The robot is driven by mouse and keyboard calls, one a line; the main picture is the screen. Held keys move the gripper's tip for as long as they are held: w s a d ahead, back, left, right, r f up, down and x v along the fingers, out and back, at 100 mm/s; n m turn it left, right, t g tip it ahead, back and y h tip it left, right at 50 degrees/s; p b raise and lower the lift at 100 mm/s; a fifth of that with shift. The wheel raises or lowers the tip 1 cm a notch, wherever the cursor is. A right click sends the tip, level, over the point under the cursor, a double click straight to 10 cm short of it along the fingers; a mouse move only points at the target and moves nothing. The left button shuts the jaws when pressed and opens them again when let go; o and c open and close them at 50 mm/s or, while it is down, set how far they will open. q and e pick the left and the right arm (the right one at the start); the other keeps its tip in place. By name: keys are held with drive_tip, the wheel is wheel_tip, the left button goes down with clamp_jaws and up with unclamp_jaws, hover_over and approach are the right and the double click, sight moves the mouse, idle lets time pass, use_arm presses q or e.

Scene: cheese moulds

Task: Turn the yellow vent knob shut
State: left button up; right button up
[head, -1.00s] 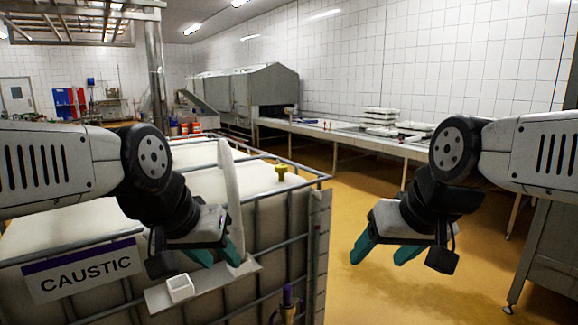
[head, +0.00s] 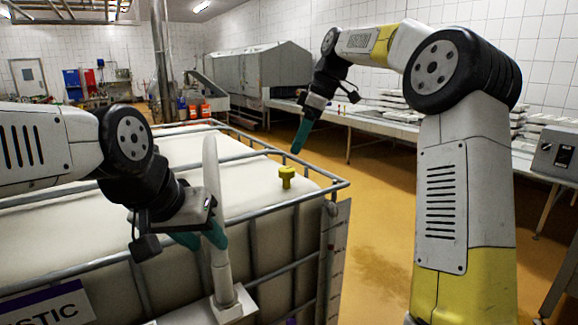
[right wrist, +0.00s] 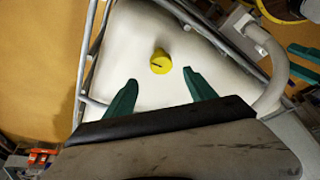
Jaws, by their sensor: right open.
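The yellow vent knob (head: 287,176) stands on top of the white caged tank (head: 262,190), near its right end. In the right wrist view the knob (right wrist: 161,62) is seen from above, with a dark line mark on its top. My right gripper (head: 298,140) is above and beyond the knob in the head view, apart from it. In the right wrist view its teal fingers (right wrist: 160,92) are open and empty, with the knob beyond the tips and between their lines. My left gripper (head: 200,238) is by the white upright pipe (head: 213,190); whether its fingers touch the pipe cannot be told.
The tank's grey metal cage rail (head: 305,174) runs around the knob's side. The pipe rises left of the knob. A long conveyor table (head: 375,122) with white moulds stands behind. Yellow floor is open between tank and table.

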sight(287, 168)
drive_tip(key=shift+x, duration=4)
drive_tip(key=shift+a, duration=0.1)
drive_tip(key=shift+r, duration=0.1)
drive_tip(key=c, duration=1.4)
